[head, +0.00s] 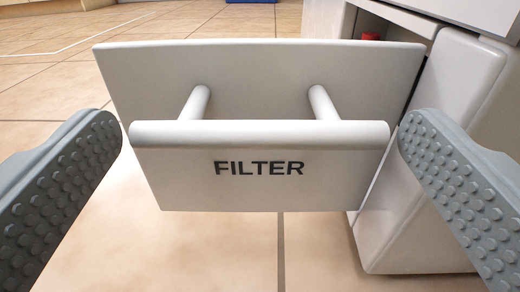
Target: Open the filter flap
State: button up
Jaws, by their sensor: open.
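The filter flap (258,70) is a light grey panel marked FILTER in the middle of the head view. It stands swung out from the white cabinet at the right, with a dark opening showing past its right edge. A long rounded handle bar (260,133) sits on two posts on its near face. My gripper (260,128) is open, with one ridged grey finger at each side of the handle bar. The fingertips are close to the bar's two ends, and no grip on it shows.
The white cabinet (400,245) with a rounded front stands at the right, close to the right finger. A small red thing (370,36) shows inside its opening. Tiled floor (230,250) lies clear below and to the left. A blue thing is at the top edge.

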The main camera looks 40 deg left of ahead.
jog(key=v, duration=1.4)
jog(key=shift+d, duration=0.2)
jog(key=shift+s, duration=0.1)
